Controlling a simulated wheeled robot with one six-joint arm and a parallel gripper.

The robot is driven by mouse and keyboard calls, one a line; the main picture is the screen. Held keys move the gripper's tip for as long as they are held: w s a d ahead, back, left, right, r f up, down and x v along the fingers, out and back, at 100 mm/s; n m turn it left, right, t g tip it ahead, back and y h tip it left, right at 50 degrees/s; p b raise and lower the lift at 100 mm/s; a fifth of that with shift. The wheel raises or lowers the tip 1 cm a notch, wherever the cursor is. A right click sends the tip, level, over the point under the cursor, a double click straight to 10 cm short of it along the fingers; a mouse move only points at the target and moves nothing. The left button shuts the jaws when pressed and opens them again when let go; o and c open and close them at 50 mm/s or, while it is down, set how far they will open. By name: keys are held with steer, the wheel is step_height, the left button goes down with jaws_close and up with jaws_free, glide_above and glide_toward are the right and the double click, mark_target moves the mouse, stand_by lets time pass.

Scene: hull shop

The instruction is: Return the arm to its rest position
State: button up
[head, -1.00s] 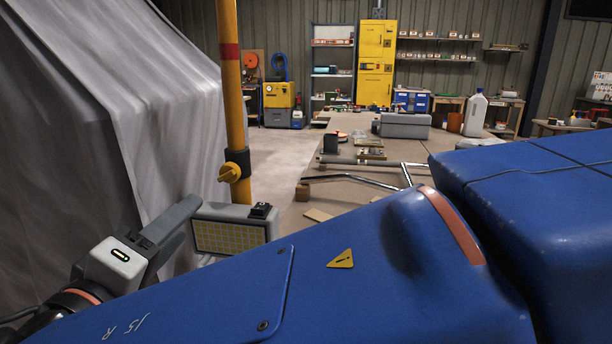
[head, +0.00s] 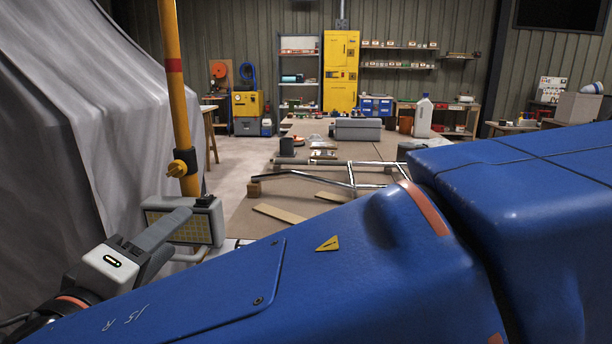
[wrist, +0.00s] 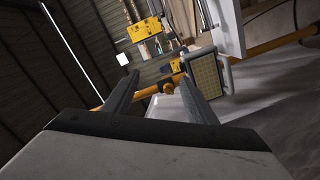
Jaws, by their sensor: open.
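My gripper (wrist: 160,95) shows in the wrist view with its two grey fingers spread apart and nothing between them. In the head view, part of my gripper (head: 160,237) shows at the lower left, in front of a work lamp with a yellow grid face (head: 190,222). The lamp also shows beyond the right finger in the wrist view (wrist: 207,77). My blue arm stretches across the bottom of the head view and hides much of the near floor and table.
A yellow post (head: 176,95) with a knob stands beyond the gripper. A draped grey sheet (head: 75,120) fills the left. A long table (head: 270,215) holds a metal tube frame (head: 335,174) and wood strips. A yellow cabinet (head: 340,70) and shelves stand at the back wall.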

steer(key=w+d+f+m+g+h, duration=0.1)
steer(key=w+d+f+g, duration=0.25)
steer(key=d, duration=0.65)
steer(key=w+d+f+m+g+h, duration=0.15)
steer(key=w+d+f, duration=0.25)
steer(key=d, duration=0.7)
steer(key=w+d+f+m+g+h, duration=0.1)
steer(key=w+d+f+g+h, duration=0.2)
steer(key=d, duration=0.7)
steer(key=s+d+f+m+g+y, duration=0.2)
steer(key=s+d+f, duration=0.4)
steer(key=d, duration=0.3)
steer(key=s+d+f+m+g+y, duration=0.2)
steer(key=s+d+f+m+y, duration=0.3)
steer(key=d, duration=0.4)
steer(key=shift+s+d+f+y, duration=0.25)
steer(key=shift+s+f+y, duration=0.1)
steer(key=shift+s+f, duration=0.5)
